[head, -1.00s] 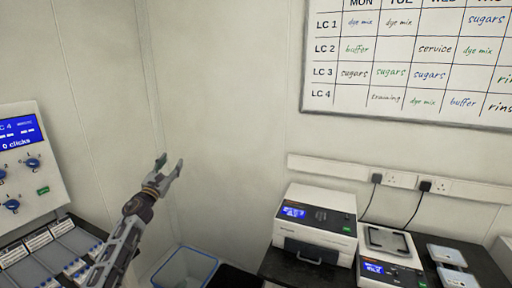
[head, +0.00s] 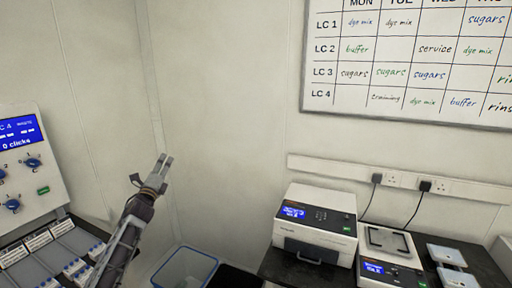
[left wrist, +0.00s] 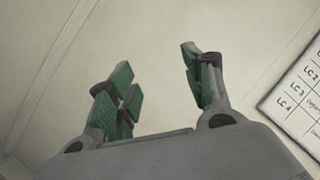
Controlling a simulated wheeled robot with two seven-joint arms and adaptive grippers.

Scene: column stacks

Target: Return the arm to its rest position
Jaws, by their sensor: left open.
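My left gripper (head: 150,172) is raised in the air in front of the pale wall, left of the middle in the head view. Its arm comes up from the lower left. In the left wrist view the gripper (left wrist: 160,90) has its green-padded fingers spread, with only wall between them. It is open and empty and touches nothing. My right gripper is not in view.
An instrument panel (head: 30,170) with blue knobs stands at the left, above labelled cartridges (head: 40,240). A blue-rimmed bin (head: 186,268) is below the gripper. A white device (head: 315,225) and a balance (head: 390,250) sit on the dark bench. A whiteboard (head: 410,60) hangs on the wall.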

